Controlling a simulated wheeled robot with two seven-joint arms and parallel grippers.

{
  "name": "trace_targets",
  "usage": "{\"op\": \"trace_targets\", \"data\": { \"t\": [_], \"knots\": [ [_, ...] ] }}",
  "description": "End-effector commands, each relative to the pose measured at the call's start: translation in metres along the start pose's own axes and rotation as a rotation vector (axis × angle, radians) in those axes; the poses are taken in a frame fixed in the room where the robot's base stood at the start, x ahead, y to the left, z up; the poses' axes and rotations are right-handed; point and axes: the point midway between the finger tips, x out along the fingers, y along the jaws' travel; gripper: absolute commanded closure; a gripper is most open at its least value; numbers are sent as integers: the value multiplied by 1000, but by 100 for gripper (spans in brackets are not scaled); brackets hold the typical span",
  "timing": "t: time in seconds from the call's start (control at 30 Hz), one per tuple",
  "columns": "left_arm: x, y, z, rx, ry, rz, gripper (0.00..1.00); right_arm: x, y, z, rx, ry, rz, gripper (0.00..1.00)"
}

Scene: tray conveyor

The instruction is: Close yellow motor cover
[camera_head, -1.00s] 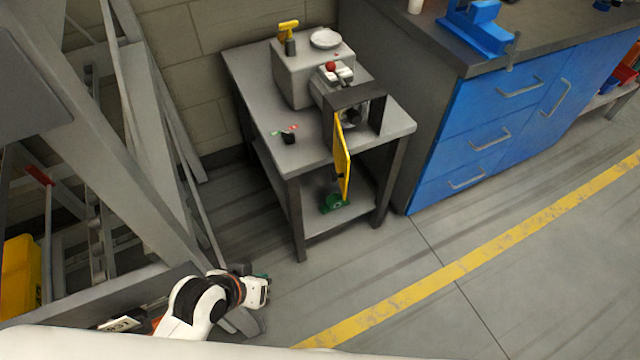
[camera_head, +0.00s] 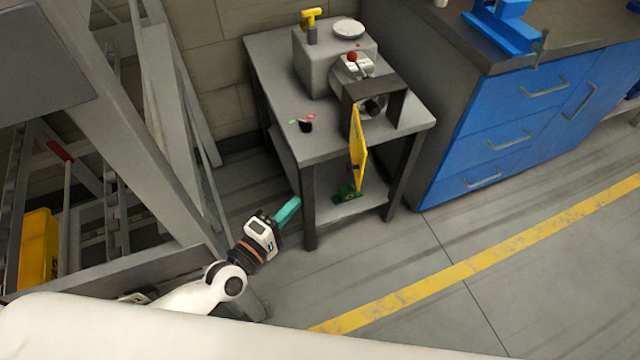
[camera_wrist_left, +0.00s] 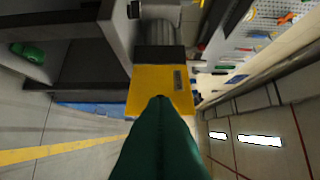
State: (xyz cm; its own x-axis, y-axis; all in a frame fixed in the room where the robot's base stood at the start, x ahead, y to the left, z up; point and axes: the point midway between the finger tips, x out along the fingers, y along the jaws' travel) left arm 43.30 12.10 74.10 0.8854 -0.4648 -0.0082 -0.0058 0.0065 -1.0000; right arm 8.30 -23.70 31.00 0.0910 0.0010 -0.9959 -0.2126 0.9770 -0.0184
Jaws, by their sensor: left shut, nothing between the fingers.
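The yellow motor cover (camera_head: 358,150) hangs open at the front of the dark motor housing (camera_head: 391,96) on the grey table. It stands edge-on in the head view, as a narrow upright panel. My left gripper (camera_head: 289,211) is shut and empty, with green fingers. It is low, to the left of the table's front leg and apart from the cover. In the left wrist view the cover (camera_wrist_left: 150,82) faces the camera beyond the green fingers (camera_wrist_left: 160,105), which hide part of its lower side. My right gripper is not in view.
The grey table (camera_head: 330,143) holds a yellow-handled tool (camera_head: 311,18) and small red and green controls (camera_head: 305,125). A green object (camera_head: 347,194) lies on its lower shelf. A blue drawer cabinet (camera_head: 500,130) stands to the right. A grey metal frame (camera_head: 150,160) is at the left.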

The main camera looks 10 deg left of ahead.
Motion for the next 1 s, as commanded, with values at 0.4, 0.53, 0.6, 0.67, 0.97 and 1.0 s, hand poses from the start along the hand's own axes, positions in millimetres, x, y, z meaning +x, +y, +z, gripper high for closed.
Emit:
{"op": "trace_targets", "data": {
  "t": [0.4,0.53,0.6,0.67,0.97,1.0],
  "knots": [
    [80,-3,-1,2,0,-5,100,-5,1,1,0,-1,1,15],
    [103,-3,-5,1,3,-2,100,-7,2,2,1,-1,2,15],
    [110,-3,-14,0,2,-2,100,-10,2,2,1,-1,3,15],
    [115,-3,-19,1,2,-2,100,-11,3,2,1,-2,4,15],
    [125,-1,-30,4,2,-1,100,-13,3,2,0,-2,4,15],
    [125,-1,-30,4,2,-1,100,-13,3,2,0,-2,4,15]
  ]
}}
